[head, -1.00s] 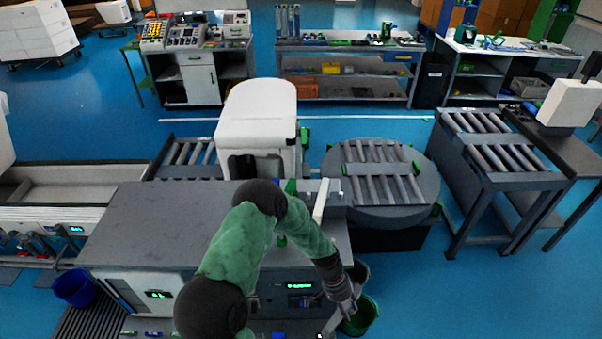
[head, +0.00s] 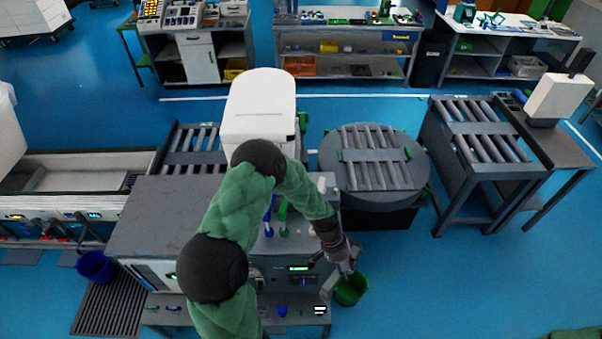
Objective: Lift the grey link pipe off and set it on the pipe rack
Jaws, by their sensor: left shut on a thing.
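My left arm reaches in from the lower left across the grey test bench (head: 160,205). My left gripper (head: 347,264) hangs beyond the bench's right front corner, just above the green bucket in the picture. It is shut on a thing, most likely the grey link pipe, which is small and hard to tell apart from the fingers. The arm hides part of the bench top and front. I cannot make out the pipe rack for certain. My right gripper is not in view.
A green bucket (head: 350,292) and a blue bucket (head: 96,266) flank the bench. The floor at the right front is clear.

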